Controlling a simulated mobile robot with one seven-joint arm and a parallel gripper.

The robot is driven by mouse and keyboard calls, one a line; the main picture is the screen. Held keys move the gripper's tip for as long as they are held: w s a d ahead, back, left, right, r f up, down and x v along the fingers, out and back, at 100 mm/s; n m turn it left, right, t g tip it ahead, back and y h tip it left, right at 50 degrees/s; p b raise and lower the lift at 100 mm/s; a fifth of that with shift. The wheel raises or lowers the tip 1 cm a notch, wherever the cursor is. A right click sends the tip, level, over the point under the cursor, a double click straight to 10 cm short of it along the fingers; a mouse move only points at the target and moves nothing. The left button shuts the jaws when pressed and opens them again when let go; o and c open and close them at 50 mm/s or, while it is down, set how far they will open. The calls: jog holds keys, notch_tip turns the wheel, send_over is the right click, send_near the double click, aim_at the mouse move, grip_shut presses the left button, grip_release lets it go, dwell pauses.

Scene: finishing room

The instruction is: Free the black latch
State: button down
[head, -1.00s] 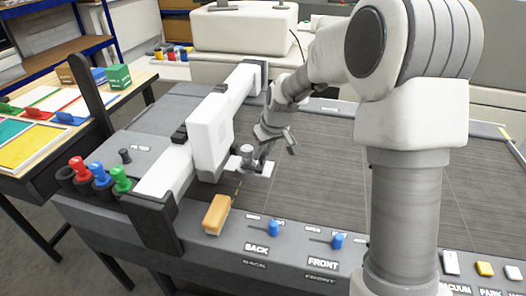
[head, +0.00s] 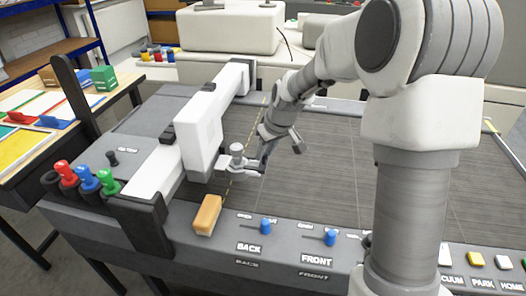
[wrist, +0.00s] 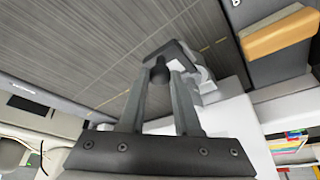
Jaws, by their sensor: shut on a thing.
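My gripper (head: 258,164) is beside the right side of the white carriage (head: 199,136) on the gantry, at a small grey fitting with a round knob (head: 237,150). In the wrist view my gripper (wrist: 161,86) is shut on a small dark rounded piece (wrist: 159,73), which appears to be the black latch. A dark bracket (wrist: 180,50) and pale grey parts lie just beyond the fingertips. In the head view the latch is hidden by my gripper and the fitting. I cannot tell whether the latch has turned or come loose.
An orange-topped block (head: 207,214) lies on the machine's front ledge, near blue BACK (head: 265,226) and FRONT (head: 330,237) sliders. Red, blue and green tools (head: 88,180) stand at the gantry's left end. The dark bed (head: 310,185) to the right is clear.

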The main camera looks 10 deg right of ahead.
jog(key=c, duration=0.6)
grip_release()
jog(key=shift+s+d, duration=0.1)
jog(key=shift+d, duration=0.15)
jog(key=v, duration=1.7)
jog(key=shift+r, duration=0.25)
jog(key=shift+a, duration=0.1)
jog(key=s+m, duration=0.1)
jog(key=s, duration=0.7)
jog(key=s+f+m+t+h, duration=0.1)
jog(key=s+m, duration=0.1)
jog(key=s, duration=0.6)
jog(key=s+f+m+h, duration=0.1)
jog(key=s+m, duration=0.1)
jog(key=s, duration=0.6)
jog(key=shift+d, duration=0.35)
